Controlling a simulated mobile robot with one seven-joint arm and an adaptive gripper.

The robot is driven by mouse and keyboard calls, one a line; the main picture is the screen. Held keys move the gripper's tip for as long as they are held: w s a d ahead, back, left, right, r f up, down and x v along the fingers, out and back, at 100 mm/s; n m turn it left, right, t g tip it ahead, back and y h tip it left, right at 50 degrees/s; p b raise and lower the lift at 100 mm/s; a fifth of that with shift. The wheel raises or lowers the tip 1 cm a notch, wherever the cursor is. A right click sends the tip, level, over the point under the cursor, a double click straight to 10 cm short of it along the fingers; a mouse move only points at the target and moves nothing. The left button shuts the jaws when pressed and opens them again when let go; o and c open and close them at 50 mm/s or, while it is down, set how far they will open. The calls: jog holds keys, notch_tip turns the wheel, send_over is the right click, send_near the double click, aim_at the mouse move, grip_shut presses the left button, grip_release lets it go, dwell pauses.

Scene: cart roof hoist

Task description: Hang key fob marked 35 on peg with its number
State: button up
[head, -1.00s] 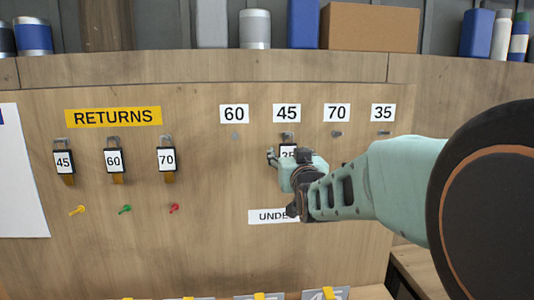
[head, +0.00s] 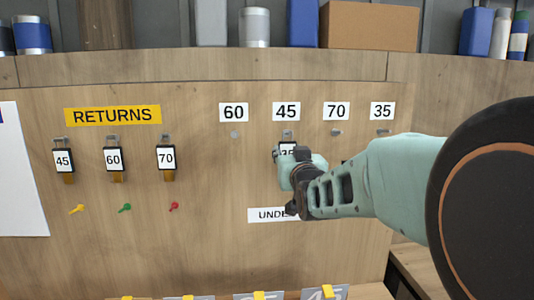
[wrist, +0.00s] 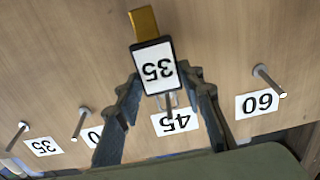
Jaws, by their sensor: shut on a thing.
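The black-framed fob marked 35 (head: 288,147), with a brown-yellow tab, is at the peg below the 45 label (head: 286,111). In the wrist view the fob (wrist: 154,68) appears upside down between my fingers. My gripper (head: 290,158) is shut on it and partly covers it in the head view. The fob's metal loop is close to the 45 peg (wrist: 168,103); I cannot tell whether it is around the peg. The peg (head: 383,131) under the 35 label (head: 382,111) is bare, at the right end of the row.
Bare pegs stand under 60 (head: 235,134) and 70 (head: 336,132). Left, below the RETURNS sign (head: 112,115), hang fobs 45 (head: 63,161), 60 (head: 113,160) and 70 (head: 166,159). A partly hidden white label (head: 268,215) is below my gripper.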

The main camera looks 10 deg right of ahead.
jog(key=shift+r, duration=0.35)
jog(key=shift+s, duration=0.15)
jog(key=shift+s+r+b, duration=0.15)
jog(key=shift+s+b, duration=0.05)
jog(key=shift+s, duration=0.35)
jog(key=shift+s+r+b, duration=0.15)
jog(key=shift+s+b, duration=0.05)
jog(key=shift+s, duration=0.35)
jog(key=shift+s+a+r, duration=0.1)
jog(key=shift+s+r, duration=0.1)
jog(key=shift+s, duration=0.4)
jog(key=shift+s+a+r, duration=0.1)
jog(key=shift+s+r, duration=0.05)
jog(key=shift+s, duration=0.6)
jog(key=b, duration=0.1)
send_near(291, 150)
jog(key=shift+s+a+r, duration=0.25)
jog(key=shift+s+r, duration=0.2)
jog(key=shift+r, duration=0.1)
jog(key=shift+s+a+r, duration=0.25)
jog(key=shift+s+r, duration=0.2)
jog(key=shift+r, duration=0.1)
